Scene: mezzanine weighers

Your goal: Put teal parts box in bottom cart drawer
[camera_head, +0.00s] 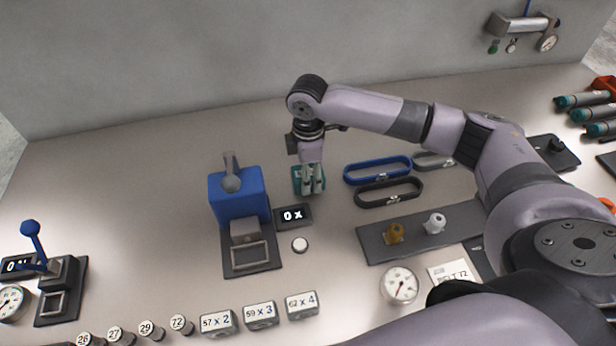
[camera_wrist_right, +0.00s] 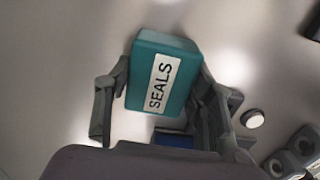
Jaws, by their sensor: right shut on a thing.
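The teal parts box (camera_wrist_right: 163,72) carries a white label reading SEALS. In the right wrist view it sits between the fingers of my right gripper (camera_wrist_right: 160,110), which is shut on it. I cannot tell whether the box touches the bench top. My left gripper is not in view. No cart or drawer shows in these frames.
A blue press (camera_head: 238,196) and a counter display (camera_head: 293,215) stand close to the box. Blue (camera_head: 377,170) and black belts (camera_head: 388,192) lie to its right. Several labelled weights and blocks (camera_head: 260,315) line the front.

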